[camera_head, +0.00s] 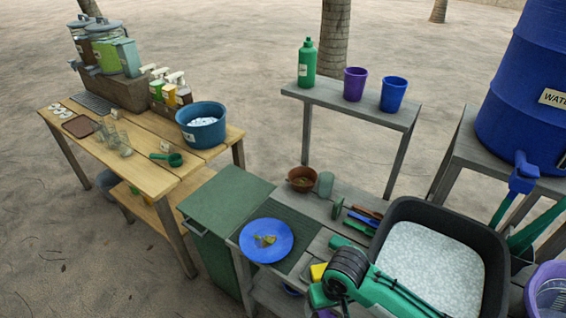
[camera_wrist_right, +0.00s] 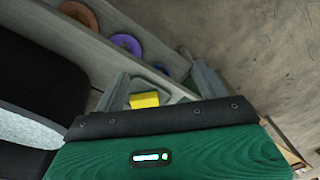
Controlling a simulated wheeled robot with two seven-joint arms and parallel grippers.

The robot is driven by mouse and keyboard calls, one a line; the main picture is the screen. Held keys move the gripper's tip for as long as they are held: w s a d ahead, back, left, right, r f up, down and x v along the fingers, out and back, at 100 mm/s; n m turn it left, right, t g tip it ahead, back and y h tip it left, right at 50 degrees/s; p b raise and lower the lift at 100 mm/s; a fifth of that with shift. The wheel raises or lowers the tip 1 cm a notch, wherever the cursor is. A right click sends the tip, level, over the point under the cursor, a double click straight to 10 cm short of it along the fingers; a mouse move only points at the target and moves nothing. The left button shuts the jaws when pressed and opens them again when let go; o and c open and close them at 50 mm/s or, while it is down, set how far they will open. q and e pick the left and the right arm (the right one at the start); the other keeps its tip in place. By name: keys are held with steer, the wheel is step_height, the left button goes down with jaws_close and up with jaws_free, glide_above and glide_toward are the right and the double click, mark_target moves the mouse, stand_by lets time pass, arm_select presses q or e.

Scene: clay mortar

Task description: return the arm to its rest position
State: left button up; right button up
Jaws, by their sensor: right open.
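My right gripper (camera_head: 322,296) is at the lower middle of the head view, beside the front edge of the grey washing bench (camera_head: 345,190). My green and black right arm reaches it from the lower right, partly over the dark tub. In the right wrist view the right gripper (camera_wrist_right: 162,84) has its two grey fingers spread apart, with nothing held between them. A yellow block (camera_wrist_right: 145,99) shows beyond the fingers, lower than them; it also shows beside the wrist in the head view (camera_head: 318,272). My left gripper is not in view.
A dark tub (camera_head: 493,240) of foamy water stands close to my right arm. A blue plate (camera_head: 266,241) with scraps lies left of it. A wooden table (camera_head: 150,178) holds a blue bucket (camera_head: 203,130). A blue barrel (camera_head: 520,95) stands at the right. Open sand lies at the lower left.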

steer(key=s+d+r+t, duration=0.2)
steer(key=s+d+t, duration=0.1)
steer(key=s+d, duration=1.1)
step_height(320, 180, down, 31)
steer(key=s+a+g, duration=0.1)
steer(key=a, duration=0.1)
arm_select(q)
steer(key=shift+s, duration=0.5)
arm_select(e)
steer(key=s+d+f, duration=0.1)
steer(key=s+f, duration=0.8)
steer(key=f, duration=0.1)
steer(key=s+d+f+g+h, duration=0.1)
steer(key=s+d+f, duration=0.1)
steer(key=s+f, duration=0.7)
steer(key=shift+s+d+f, duration=0.3)
steer(key=shift+s+f, duration=0.1)
steer(key=shift+s, duration=0.2)
